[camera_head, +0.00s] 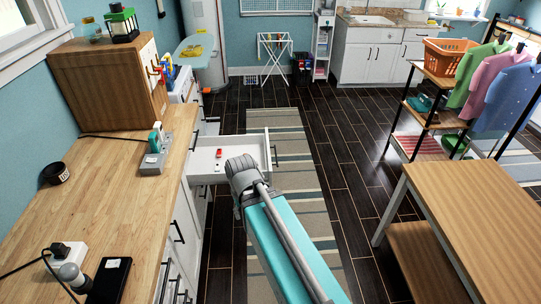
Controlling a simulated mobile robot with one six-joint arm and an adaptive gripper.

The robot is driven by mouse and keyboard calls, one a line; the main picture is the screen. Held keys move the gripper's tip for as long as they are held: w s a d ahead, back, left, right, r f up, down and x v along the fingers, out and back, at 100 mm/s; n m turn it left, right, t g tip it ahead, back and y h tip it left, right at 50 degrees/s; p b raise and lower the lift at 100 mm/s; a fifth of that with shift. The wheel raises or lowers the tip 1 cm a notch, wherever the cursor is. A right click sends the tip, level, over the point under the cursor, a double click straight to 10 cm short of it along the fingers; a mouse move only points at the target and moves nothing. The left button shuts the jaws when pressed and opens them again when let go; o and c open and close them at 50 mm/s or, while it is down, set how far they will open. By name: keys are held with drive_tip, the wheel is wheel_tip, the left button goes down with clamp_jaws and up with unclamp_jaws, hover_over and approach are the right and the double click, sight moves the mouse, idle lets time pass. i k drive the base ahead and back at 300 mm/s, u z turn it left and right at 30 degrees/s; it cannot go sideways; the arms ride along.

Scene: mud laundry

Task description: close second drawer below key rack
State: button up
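A white drawer (204,165) is pulled out from the counter's cabinets toward the right. Its front has a dark handle (275,155). A small red item (219,153) lies inside it. Small coloured items (155,71) hang on the front of a wooden box cabinet (100,87) on the counter; this may be the key rack. My teal and grey arm reaches up from the bottom, and its grey joint covers the drawer's near right part. My gripper does not show. I cannot tell whether the arm touches the drawer.
The wooden counter (107,190) runs along the left, with more closed drawers below. A wooden table (480,215) and bench (425,262) stand at the right. A striped rug (290,150) lies on the dark floor. Open floor lies between the rug and the table.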

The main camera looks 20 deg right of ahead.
sight(201, 167)
drive_tip(key=z, duration=1.35)
drive_tip(key=i, duration=2.45)
drive_tip(key=u, duration=0.4)
